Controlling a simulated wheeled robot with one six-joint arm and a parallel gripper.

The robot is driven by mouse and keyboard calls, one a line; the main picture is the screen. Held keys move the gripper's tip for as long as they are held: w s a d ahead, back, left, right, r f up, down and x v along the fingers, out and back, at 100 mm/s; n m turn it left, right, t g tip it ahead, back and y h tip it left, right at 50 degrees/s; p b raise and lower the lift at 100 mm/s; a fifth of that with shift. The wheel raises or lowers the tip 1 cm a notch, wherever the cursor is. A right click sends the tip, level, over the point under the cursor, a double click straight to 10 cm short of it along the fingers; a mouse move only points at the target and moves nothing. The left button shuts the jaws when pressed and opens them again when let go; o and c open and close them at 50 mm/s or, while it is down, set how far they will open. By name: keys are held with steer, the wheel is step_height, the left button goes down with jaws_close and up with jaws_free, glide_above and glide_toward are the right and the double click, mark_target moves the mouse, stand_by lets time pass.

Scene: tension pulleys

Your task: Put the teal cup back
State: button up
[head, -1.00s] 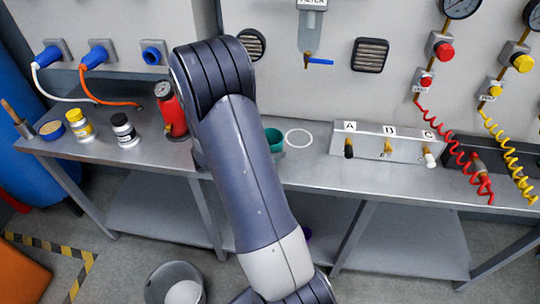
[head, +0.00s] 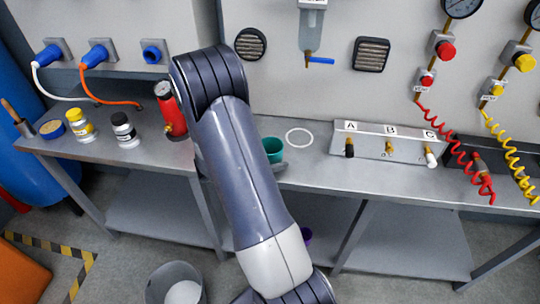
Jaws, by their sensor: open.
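The teal cup (head: 273,149) is upright at the bench, just right of my arm, which hides part of its left side. It is left of and nearer than a thin white ring (head: 299,137) marked on the bench top, and apart from it. A small grey part of my gripper (head: 281,167) shows at the cup's lower right. The rest of the gripper is hidden behind my arm, so I cannot see whether both fingers are around the cup or whether its base touches the bench.
Left of my arm stand a red cylinder (head: 170,112), a black-and-white jar (head: 124,130) and a yellow-topped jar (head: 79,125). Right of the ring is the A-B-C valve block (head: 372,143). A bin (head: 174,286) is on the floor.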

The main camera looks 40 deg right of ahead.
mark_target(279, 146)
steer(key=shift+a+r, duration=0.2)
steer(key=shift+r, duration=0.1)
steer(key=s+v, duration=0.1)
steer(key=v, duration=1)
steer(key=shift+w+a, duration=0.3)
steer(key=shift+w, duration=0.2)
steer(key=x, duration=1.2)
steer(key=shift+w+d+r+p, duration=0.1)
steer(key=shift+d+r+p, duration=0.05)
steer(key=shift+r+p, duration=0.15)
steer(key=shift+r, duration=1.5)
